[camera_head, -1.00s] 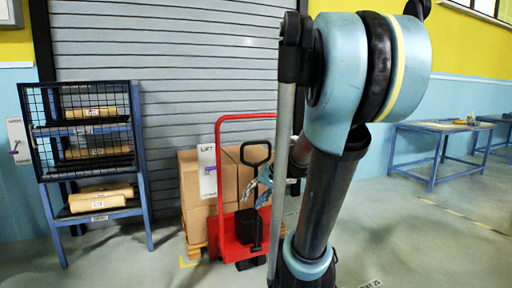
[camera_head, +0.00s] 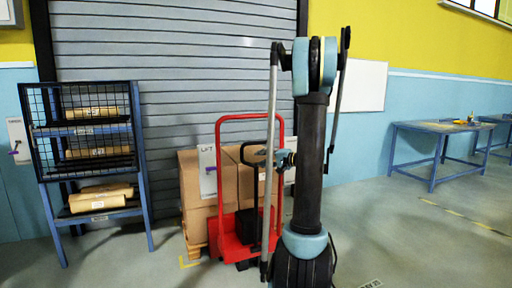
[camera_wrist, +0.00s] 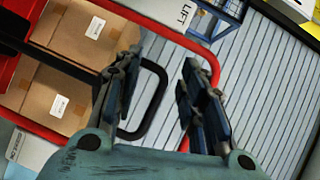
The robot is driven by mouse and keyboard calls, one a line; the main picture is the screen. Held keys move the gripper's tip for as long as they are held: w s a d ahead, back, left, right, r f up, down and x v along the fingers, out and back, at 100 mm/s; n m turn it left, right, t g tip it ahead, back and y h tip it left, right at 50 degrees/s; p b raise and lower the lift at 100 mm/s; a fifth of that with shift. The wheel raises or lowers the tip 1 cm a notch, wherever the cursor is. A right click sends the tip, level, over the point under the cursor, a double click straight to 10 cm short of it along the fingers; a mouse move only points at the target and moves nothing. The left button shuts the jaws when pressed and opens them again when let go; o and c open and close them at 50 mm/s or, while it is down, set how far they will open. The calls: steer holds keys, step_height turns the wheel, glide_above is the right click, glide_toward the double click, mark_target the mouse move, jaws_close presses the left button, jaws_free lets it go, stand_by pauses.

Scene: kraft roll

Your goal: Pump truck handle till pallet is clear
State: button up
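The red pump truck (camera_head: 230,238) stands against a pallet (camera_head: 193,246) of brown cardboard boxes (camera_head: 195,190). Whether the pallet touches the floor is too small to tell. The truck's black looped handle (camera_head: 244,152) rises upright in front of the boxes, partly hidden by my arm in the head view. In the wrist view the handle loop (camera_wrist: 160,92) shows between and behind the fingers of my gripper (camera_wrist: 160,85). The fingers are spread open, with the loop's end bar in the gap; I cannot tell whether they touch it.
A blue mesh rack (camera_head: 138,150) with paper rolls stands at the left. A grey roller shutter (camera_head: 180,60) is behind the truck. A blue table (camera_head: 432,128) stands at the right. A LIFT sign (camera_head: 207,170) hangs by the truck.

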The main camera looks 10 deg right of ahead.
mark_target(256, 143)
steer(key=w+d+m+t, duration=0.35)
steer(key=w+d, duration=0.35)
steer(key=d, duration=0.3)
steer(key=shift+n+t+y, duration=0.25)
steer(key=shift+t+y, duration=0.05)
steer(key=shift+t, duration=0.15)
steer(key=x, duration=1.7)
steer(key=shift+a+f, duration=0.15)
steer(key=shift+f, duration=0.2)
jaws_close()
